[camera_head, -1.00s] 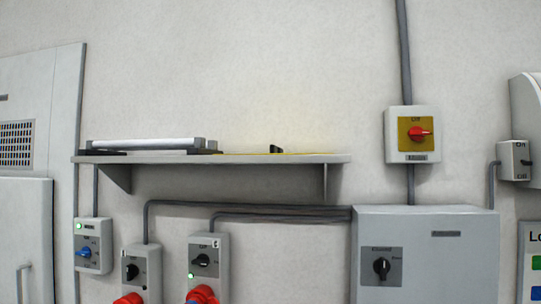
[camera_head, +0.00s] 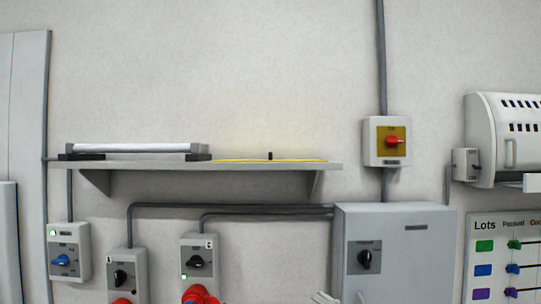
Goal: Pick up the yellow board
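The yellow board (camera_head: 235,161) lies flat on the right part of the grey wall shelf (camera_head: 255,167). I see it almost edge-on, as a thin yellow strip. A small black knob (camera_head: 270,156) stands up from it.
A long grey-white bar-like object (camera_head: 140,148) on dark supports fills the shelf's left part. Switch boxes (camera_head: 198,250) and conduits are below. A grey cabinet (camera_head: 405,245) stands below right.

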